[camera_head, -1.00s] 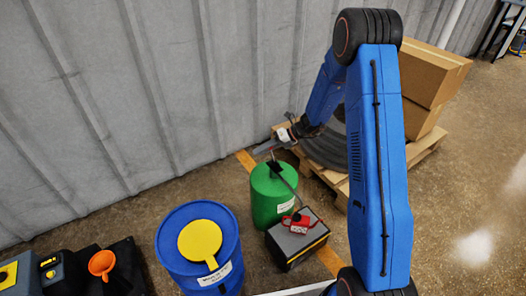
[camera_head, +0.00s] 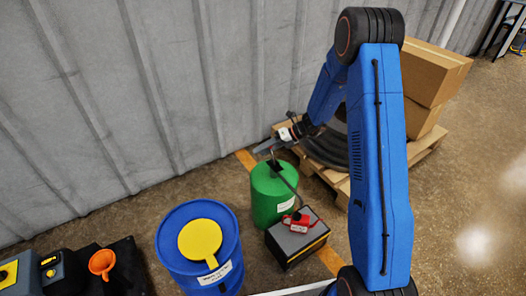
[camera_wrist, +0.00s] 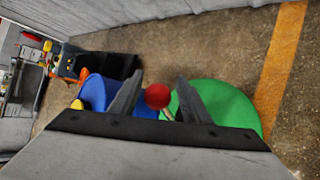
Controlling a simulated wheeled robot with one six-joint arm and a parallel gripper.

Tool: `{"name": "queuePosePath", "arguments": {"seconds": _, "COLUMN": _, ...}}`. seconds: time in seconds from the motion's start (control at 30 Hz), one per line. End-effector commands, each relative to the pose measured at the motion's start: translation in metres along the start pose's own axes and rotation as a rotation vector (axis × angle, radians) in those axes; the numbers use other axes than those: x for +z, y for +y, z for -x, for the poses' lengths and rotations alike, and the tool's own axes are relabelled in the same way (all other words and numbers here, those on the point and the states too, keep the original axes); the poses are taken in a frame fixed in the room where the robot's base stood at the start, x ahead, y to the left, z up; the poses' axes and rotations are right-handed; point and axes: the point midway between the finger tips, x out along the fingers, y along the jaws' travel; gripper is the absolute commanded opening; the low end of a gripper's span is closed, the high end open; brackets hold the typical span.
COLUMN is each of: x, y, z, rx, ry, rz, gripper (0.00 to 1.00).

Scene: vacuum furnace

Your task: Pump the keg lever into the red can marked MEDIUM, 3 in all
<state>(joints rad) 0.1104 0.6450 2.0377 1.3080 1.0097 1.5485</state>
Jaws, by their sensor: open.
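The green keg (camera_head: 272,194) stands on the floor by the wall and also fills the right of the wrist view (camera_wrist: 222,106). A thin dark lever (camera_head: 272,156) rises from its top, and a hose runs down its front. In the wrist view a red round knob (camera_wrist: 157,96) shows between my two fingers. My gripper (camera_head: 262,148) is open above the keg, with its fingers on either side of the knob; I cannot tell whether they touch it. The label is too small to read.
A blue barrel (camera_head: 178,245) with a yellow lid (camera_head: 200,239) stands left of the keg. An orange funnel (camera_head: 102,262) is at far left. A pallet (camera_head: 432,142) with cardboard boxes (camera_head: 435,72) lies to the right. Open floor (camera_head: 470,220) is at right.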

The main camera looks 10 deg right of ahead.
Motion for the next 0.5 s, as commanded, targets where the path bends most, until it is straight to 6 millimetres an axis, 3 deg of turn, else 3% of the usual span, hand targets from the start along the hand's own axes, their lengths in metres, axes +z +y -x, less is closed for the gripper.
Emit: {"name": "queuePosePath", "arguments": {"seconds": 0.5, "x": 0.000, "y": -0.002, "z": 0.095, "rx": -0.003, "ry": -0.003, "rz": 0.000, "gripper": 0.43}}
